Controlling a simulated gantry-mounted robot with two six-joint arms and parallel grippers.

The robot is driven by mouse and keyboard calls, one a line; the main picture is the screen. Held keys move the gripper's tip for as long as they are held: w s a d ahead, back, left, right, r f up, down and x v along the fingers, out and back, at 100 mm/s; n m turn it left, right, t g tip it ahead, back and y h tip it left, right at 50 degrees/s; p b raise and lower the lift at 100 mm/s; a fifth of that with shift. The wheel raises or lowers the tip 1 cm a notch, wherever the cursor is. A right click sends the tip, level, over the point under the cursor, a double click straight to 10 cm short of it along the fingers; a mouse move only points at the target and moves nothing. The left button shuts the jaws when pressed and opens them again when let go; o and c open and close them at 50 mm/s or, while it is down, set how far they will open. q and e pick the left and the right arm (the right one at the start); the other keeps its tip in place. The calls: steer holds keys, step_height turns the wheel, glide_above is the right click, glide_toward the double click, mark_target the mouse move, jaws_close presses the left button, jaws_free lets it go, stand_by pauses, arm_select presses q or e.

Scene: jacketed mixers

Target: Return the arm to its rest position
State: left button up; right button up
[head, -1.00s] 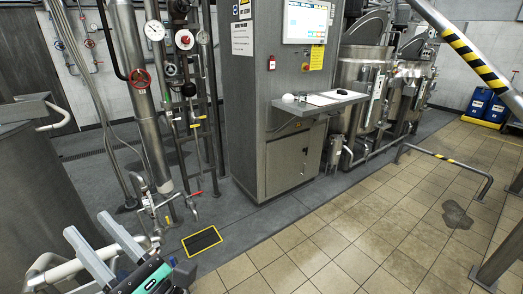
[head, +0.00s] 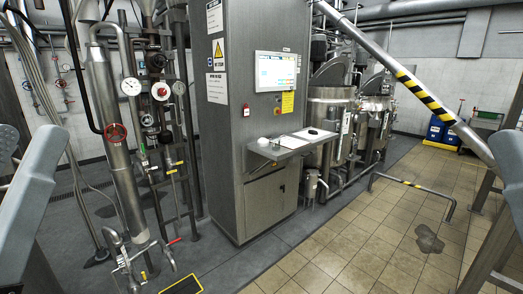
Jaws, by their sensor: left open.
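My left gripper (head: 29,145) is at the left edge in the head view, large and close to the camera. Its two pale grey fingers stand upright and apart, with nothing between them. The outer finger is cut off by the picture edge. A similar grey piece stands at the right edge. It looks like part of my right gripper, but too little shows to tell its jaws. Neither gripper touches anything that I can see.
A steel cabinet (head: 225,180) with a screen (head: 276,71) and a small shelf (head: 290,146) stands in the middle. Pipes with a red valve wheel (head: 115,132) are left of it. Jacketed mixers (head: 328,105) stand behind right. A striped diagonal pipe (head: 425,90) crosses at right.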

step_height(320, 180, up, 30)
steer(key=p, duration=2.6)
steer(key=shift+p, duration=0.4)
